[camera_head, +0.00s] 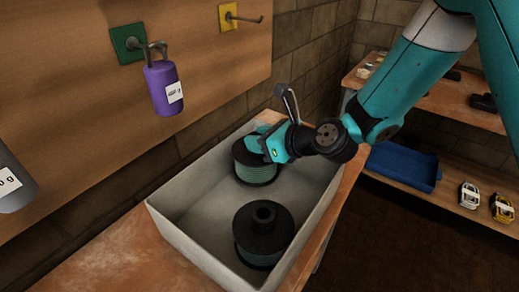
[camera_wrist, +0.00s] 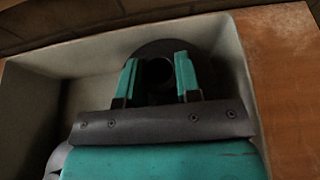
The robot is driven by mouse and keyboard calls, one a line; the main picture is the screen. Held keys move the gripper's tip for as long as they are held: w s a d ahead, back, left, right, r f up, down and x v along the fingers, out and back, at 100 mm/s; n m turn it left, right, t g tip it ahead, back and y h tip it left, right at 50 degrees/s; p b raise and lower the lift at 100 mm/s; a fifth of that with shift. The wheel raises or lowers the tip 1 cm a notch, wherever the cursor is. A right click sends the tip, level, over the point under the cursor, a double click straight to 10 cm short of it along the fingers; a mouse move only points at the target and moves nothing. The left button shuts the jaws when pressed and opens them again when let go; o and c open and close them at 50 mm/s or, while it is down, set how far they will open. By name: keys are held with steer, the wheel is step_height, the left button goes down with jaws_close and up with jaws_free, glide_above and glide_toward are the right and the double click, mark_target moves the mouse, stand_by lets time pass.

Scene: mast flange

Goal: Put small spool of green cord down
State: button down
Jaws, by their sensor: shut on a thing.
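The small spool of green cord (camera_head: 255,172) has dark flanges and green cord wound between them. It is upright inside the grey tray (camera_head: 185,248), near its far end. My gripper (camera_head: 257,142) is shut on the spool's top hub. In the wrist view my gripper (camera_wrist: 157,72) has a teal finger on each side of the dark hub, and the spool's dark flange (camera_wrist: 158,48) shows behind them. The fingers hide part of the spool. I cannot tell whether its base touches the tray floor.
A larger dark spool (camera_head: 263,232) stands in the tray's near half. A purple weight (camera_head: 163,88) hangs from a green-plated hook on the board at left. An empty yellow-plated hook (camera_head: 230,16) is further right. A blue bin (camera_head: 402,166) sits on a shelf at right.

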steer(key=shift+f, duration=1.3)
steer(key=c, duration=0.8)
jaws_free()
steer(key=shift+f, duration=0.1)
